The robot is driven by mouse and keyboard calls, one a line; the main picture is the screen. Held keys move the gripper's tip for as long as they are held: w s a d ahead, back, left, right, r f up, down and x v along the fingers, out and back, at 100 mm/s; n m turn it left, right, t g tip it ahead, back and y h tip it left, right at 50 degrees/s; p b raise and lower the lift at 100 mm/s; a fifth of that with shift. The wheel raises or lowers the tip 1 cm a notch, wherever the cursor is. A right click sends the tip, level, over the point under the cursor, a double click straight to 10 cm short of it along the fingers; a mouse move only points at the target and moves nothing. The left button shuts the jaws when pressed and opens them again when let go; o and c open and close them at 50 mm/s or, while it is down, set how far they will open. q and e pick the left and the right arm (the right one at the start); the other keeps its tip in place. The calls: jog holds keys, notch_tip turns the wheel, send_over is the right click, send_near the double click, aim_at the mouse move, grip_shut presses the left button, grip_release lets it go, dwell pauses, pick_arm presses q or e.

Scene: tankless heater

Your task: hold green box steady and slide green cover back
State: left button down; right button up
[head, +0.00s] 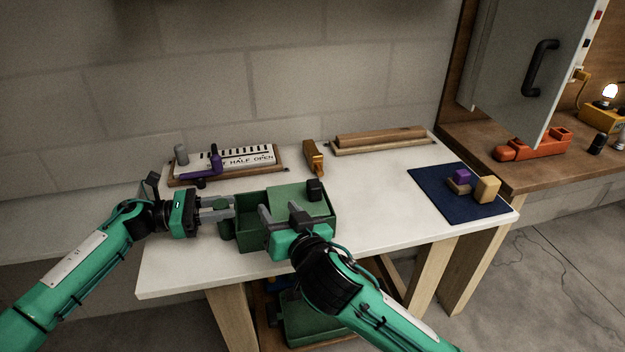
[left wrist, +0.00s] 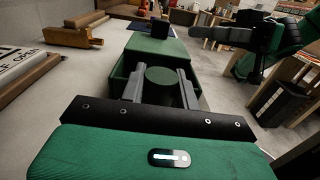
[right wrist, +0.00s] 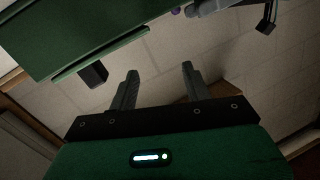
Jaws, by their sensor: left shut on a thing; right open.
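The green box (head: 248,238) stands near the front edge of the white table. Its green cover (head: 290,196) lies over the right part, leaving the left end open. A black knob (head: 314,189) stands on the cover; it also shows in the right wrist view (right wrist: 93,75). My left gripper (head: 232,207) is shut on the round green handle (left wrist: 163,82) at the box's left end. My right gripper (head: 279,211) is open and empty above the front of the box, left of the knob and apart from it. Its arm hides part of the box's front.
A sign board (head: 245,160) with a purple clamp (head: 215,163), a yellow-brown tool (head: 313,157) and a wooden block tray (head: 380,139) lie along the back. A blue mat (head: 432,183) with small blocks is at the right. The table between box and mat is clear.

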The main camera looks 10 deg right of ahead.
aim_at(313, 179)
jog(key=d+h, duration=0.1)
jog(key=d, duration=0.2)
jog(key=s+d+f+t+h, duration=0.1)
jog(key=d+h, duration=0.2)
jog(key=d, duration=0.2)
jog(key=shift+s+d+f+t+h, duration=0.15)
jog(key=shift+d+t+h, duration=0.15)
jog(key=shift+d, duration=0.05)
jog(key=w, duration=1.2)
jog(key=shift+d, duration=0.15)
jog(key=shift+s, duration=0.1)
grip_shut()
